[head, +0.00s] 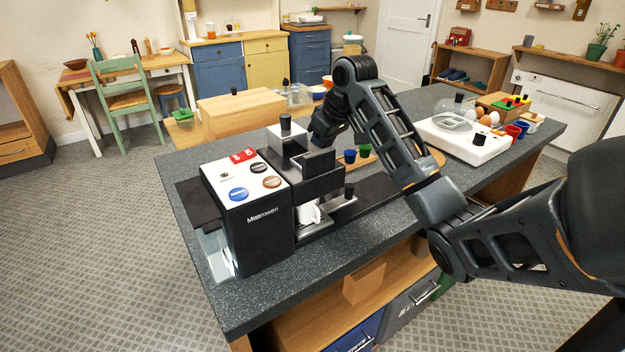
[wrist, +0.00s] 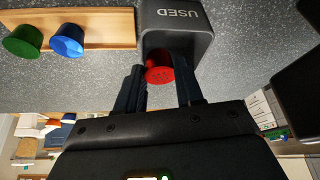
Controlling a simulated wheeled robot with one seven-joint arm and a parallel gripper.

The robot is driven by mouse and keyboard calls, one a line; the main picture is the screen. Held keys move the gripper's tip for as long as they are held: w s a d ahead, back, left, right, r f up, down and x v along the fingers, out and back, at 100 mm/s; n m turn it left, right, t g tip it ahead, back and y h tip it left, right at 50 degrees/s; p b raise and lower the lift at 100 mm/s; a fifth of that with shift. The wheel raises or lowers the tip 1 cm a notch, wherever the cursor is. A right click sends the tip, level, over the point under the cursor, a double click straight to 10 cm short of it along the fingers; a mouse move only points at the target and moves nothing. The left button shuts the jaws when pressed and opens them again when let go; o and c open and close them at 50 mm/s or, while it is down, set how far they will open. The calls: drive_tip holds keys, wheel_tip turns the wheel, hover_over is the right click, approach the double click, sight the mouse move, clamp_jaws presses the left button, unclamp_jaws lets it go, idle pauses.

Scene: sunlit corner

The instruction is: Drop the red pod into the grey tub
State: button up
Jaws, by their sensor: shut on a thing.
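In the wrist view the red pod (wrist: 160,75) sits between the two fingers of my gripper (wrist: 160,88), which is shut on it. The grey tub (wrist: 178,18), marked USED, is right behind the pod in that view. The pod overlaps the tub's dark opening in the picture; I cannot tell whether it is above the rim or inside. In the head view my gripper (head: 322,130) is over the counter behind the coffee machine, and the pod is not visible there.
The coffee machine (head: 258,210) stands close to my gripper. A white appliance (head: 465,138) is at the counter's right. The counter's front left corner is clear.

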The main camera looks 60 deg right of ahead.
drive_tip(key=o, duration=1.1)
drive_tip(key=v, duration=0.7)
drive_tip(key=shift+s+r, duration=0.2)
drive_tip(key=shift+r, duration=0.1)
